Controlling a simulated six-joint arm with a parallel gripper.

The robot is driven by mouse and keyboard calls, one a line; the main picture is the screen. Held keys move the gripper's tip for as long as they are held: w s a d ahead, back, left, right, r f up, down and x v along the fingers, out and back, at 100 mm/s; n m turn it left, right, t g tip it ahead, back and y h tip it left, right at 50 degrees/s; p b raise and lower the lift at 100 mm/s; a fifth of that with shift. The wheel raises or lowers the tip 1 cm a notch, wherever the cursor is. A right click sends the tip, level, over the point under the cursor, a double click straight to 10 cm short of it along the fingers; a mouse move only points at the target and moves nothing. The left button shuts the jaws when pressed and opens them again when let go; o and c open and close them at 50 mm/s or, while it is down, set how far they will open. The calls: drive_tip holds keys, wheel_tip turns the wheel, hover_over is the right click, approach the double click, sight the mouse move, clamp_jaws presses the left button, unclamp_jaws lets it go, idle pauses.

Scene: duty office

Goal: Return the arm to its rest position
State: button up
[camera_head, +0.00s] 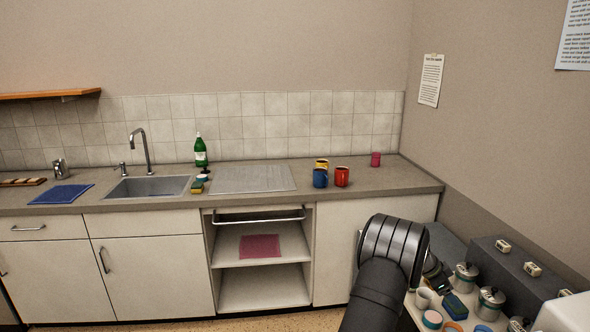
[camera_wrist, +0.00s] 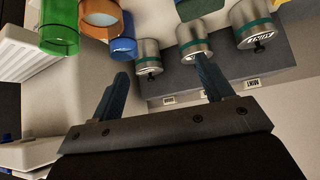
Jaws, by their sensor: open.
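My arm (camera_head: 385,290) reaches in from the bottom of the head view, at the right. My gripper (camera_head: 437,274) is partly hidden behind the arm, over the small side table. In the wrist view my gripper (camera_wrist: 162,80) shows two dark fingers well apart with nothing between them. Metal canisters (camera_wrist: 193,50) with green bands stand close by its right finger. A grey labelled box (camera_wrist: 215,85) lies behind the fingers in that view.
The side table holds canisters (camera_head: 490,302), a grey box (camera_head: 530,268) and several cups. The wrist view shows a green cup (camera_wrist: 60,28), an orange cup (camera_wrist: 100,14) and a blue cup (camera_wrist: 124,45). The counter (camera_head: 385,188) holds blue (camera_head: 320,178) and red (camera_head: 342,177) mugs.

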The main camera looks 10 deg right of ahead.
drive_tip(key=w+a+r+n+t+y, duration=0.1)
drive_tip(key=w+a+r+n+t, duration=0.25)
drive_tip(key=a, duration=0.75)
drive_tip(key=w+a+n+t+y, duration=0.1)
drive_tip(key=w+a+n+t, duration=0.1)
drive_tip(key=w+a+n, duration=0.65)
drive_tip(key=w+a+r+n+t+y, duration=0.1)
drive_tip(key=w+a+t, duration=0.25)
drive_tip(key=a, duration=0.95)
drive_tip(key=s+a+r+n+y, duration=0.1)
drive_tip(key=a+r+n, duration=0.3)
drive_tip(key=a, duration=0.5)
drive_tip(key=shift+s+r+t+y, duration=0.3)
drive_tip(key=shift+r+y, duration=0.5)
drive_tip(key=shift+r, duration=0.35)
